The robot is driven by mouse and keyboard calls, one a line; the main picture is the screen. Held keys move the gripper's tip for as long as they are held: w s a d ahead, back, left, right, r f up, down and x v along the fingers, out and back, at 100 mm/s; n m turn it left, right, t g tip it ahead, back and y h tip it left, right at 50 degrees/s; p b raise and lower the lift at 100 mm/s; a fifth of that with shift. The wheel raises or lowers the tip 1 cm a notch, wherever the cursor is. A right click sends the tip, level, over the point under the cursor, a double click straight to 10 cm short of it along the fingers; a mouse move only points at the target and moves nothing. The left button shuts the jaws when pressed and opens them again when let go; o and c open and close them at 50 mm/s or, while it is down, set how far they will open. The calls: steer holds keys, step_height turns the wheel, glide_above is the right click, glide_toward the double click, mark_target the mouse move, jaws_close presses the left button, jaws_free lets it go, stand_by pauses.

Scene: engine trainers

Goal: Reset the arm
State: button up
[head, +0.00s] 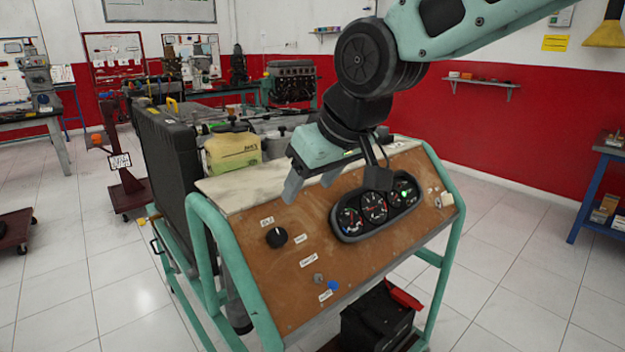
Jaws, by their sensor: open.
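My gripper (311,184) hangs over the upper part of the sloped brown control panel (290,285) of an engine trainer. It points down and to the left, and its jaws are open with nothing between them. My arm comes in from the top right. The panel carries a black knob (276,237) at the left, a gauge cluster (375,207) at the right, and a blue button (333,286) near the lower edge.
The trainer's green tube frame (232,270) surrounds the panel. A yellow box (232,151) sits behind it, beside a large black radiator-like block (170,160). A black battery (377,320) stands low in the frame. A blue shelf (590,190) is at the right.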

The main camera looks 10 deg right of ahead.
steer(key=s+d+f+g+h, duration=0.1)
steer(key=s+d+f, duration=0.2)
steer(key=s, duration=0.4)
steer(key=s+d+f+g+h, duration=0.1)
steer(key=s+d+f+g, duration=0.1)
steer(key=s+f, duration=0.3)
steer(key=s+d+f+g+h, duration=0.1)
steer(key=s+d+f, duration=0.3)
steer(key=s, duration=0.7)
steer(key=shift+f+n+g+p, duration=0.35)
steer(key=shift+g+p, duration=0.1)
steer(key=shift+g, duration=0.25)
steer(key=shift+w, duration=0.1)
